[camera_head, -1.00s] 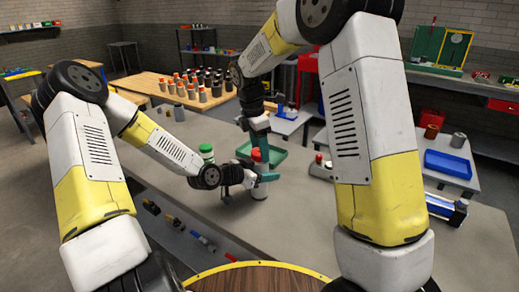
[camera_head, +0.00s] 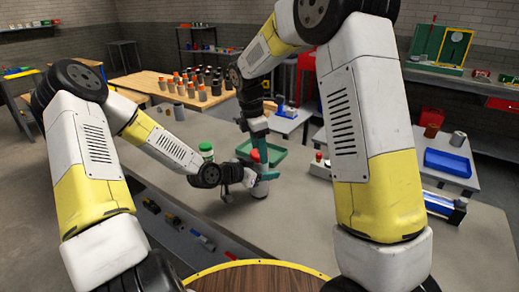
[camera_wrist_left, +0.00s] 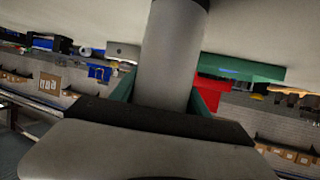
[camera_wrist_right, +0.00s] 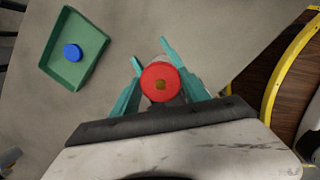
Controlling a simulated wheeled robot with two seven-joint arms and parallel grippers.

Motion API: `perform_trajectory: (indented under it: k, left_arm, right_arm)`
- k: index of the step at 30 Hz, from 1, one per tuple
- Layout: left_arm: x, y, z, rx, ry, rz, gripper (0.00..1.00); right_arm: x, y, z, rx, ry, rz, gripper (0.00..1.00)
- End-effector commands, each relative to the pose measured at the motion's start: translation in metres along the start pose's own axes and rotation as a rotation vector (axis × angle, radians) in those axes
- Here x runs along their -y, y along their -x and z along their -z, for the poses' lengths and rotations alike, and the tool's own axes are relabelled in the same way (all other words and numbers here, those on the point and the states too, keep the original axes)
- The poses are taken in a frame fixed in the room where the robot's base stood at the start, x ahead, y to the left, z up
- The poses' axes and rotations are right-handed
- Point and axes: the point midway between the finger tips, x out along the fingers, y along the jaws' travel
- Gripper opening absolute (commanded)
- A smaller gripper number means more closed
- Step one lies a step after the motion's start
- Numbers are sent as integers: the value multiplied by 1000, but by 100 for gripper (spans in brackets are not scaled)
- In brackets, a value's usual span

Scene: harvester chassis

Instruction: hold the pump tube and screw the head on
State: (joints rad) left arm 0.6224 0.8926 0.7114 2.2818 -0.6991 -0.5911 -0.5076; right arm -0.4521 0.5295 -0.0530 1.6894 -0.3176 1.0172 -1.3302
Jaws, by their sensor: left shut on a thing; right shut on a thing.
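The pump tube (camera_wrist_left: 170,65) is a grey cylinder standing upright on the grey bench. My left gripper (camera_wrist_left: 163,95) is shut on it from the side, and it fills the middle of the left wrist view. The red pump head (camera_wrist_right: 160,83) sits at the top of the tube, with a small brass-coloured centre, seen from above in the right wrist view. My right gripper (camera_wrist_right: 160,85) comes down from above with its teal fingers on either side of the red head, shut on it. The joint between head and tube is hidden by the fingers.
A green tray (camera_wrist_right: 73,48) with a blue round part (camera_wrist_right: 72,52) lies behind the tube. A green-lidded jar (camera_head: 206,151) stands to the left. A blue bin (camera_head: 447,163) is on the right-hand table. The bench's right front is mostly clear.

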Motion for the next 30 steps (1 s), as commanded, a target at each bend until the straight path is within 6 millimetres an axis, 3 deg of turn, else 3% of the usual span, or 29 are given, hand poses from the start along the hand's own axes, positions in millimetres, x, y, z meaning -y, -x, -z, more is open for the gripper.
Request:
perform_trajectory:
  k: [6, 13, 14, 17, 26, 30]
  left_arm:
    - [0, 0, 0, -1, 0, 1, 0]
    - [0, 0, 0, 0, 0, 1, 0]
    - [0, 0, 0, 0, 0, 1, 0]
    - [0, 0, 0, 0, 0, 1, 0]
    - [0, 0, 0, 0, 0, 1, 0]
    - [0, 0, 0, 0, 0, 1, 0]
  right_arm:
    - [-1, 0, -1, 2, -203, 28, 0]
    - [-1, 1, -1, 3, -205, 28, 0]
    - [-1, 1, -1, 3, -205, 27, 55]
    - [-1, 1, -1, 3, -204, 28, 75]
    - [0, 1, -1, 2, -203, 28, 75]
    - [-1, 14, -3, 2, -204, 26, 75]
